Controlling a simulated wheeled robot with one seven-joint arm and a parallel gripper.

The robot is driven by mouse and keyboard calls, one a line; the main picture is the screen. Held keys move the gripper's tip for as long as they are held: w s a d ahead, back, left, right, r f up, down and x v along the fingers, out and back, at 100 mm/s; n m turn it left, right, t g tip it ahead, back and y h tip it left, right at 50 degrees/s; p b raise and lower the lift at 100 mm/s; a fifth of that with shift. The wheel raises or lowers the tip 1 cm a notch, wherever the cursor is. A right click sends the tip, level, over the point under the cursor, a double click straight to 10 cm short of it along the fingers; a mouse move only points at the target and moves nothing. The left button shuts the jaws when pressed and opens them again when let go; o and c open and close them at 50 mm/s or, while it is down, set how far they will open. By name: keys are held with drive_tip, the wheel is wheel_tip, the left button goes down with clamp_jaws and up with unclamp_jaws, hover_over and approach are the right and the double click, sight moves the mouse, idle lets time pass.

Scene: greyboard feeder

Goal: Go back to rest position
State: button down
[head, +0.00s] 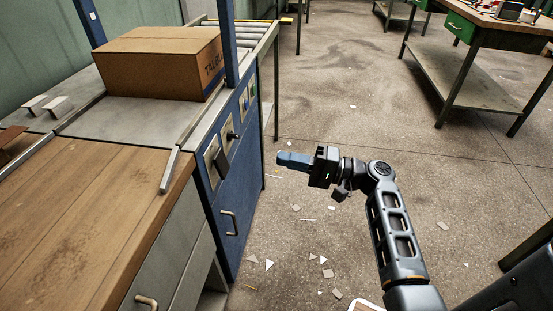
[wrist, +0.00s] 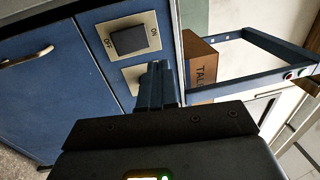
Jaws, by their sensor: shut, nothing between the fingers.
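My gripper (head: 281,159) is at the middle of the head view, held out to the left over the floor. Its blue fingers are together and empty. In the wrist view the shut fingers (wrist: 157,75) point at the blue machine panel. They overlap the panel in that picture, and I cannot tell the exact gap. In the head view a gap of floor shows between the fingertips and the blue cabinet (head: 235,190). The large rocker switch (wrist: 130,40), marked ON and OFF, shows beside the fingers in the wrist view.
A cardboard box (head: 160,62) sits on the machine bed beside a roller conveyor (head: 243,32). A wooden table (head: 90,215) is at lower left. A workbench with a lower shelf (head: 470,85) stands at upper right. Paper scraps litter the floor (head: 330,235); the middle floor is otherwise clear.

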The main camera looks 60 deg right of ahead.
drive_tip(key=shift+s, duration=0.1)
idle(0.6)
drive_tip(key=s+a+f+g+h+p, duration=0.2)
drive_tip(key=a+f+g+h+p, duration=0.15)
drive_tip(key=a+f, duration=0.6)
drive_tip(key=s+a+r+n+g+h+p, duration=0.1)
drive_tip(key=s+a+n+g+h+p, duration=0.15)
drive_tip(key=s+a, duration=0.45)
drive_tip(key=s+a+r+n+t+p, duration=0.1)
drive_tip(key=s+a+r+n, duration=0.1)
drive_tip(key=r, duration=0.6)
drive_tip(key=s+a+r+n+t+p, duration=0.1)
drive_tip(key=s+a+r+n+p, duration=0.1)
drive_tip(key=s+r+n, duration=0.3)
drive_tip(key=s+a+r+n+p, duration=0.2)
drive_tip(key=s+r, duration=0.4)
drive_tip(key=r, duration=0.5)
drive_tip(key=shift+s+a+r+n+t+h, duration=0.35)
drive_tip(key=shift+a+n, duration=0.5)
drive_tip(key=shift+n, duration=0.4)
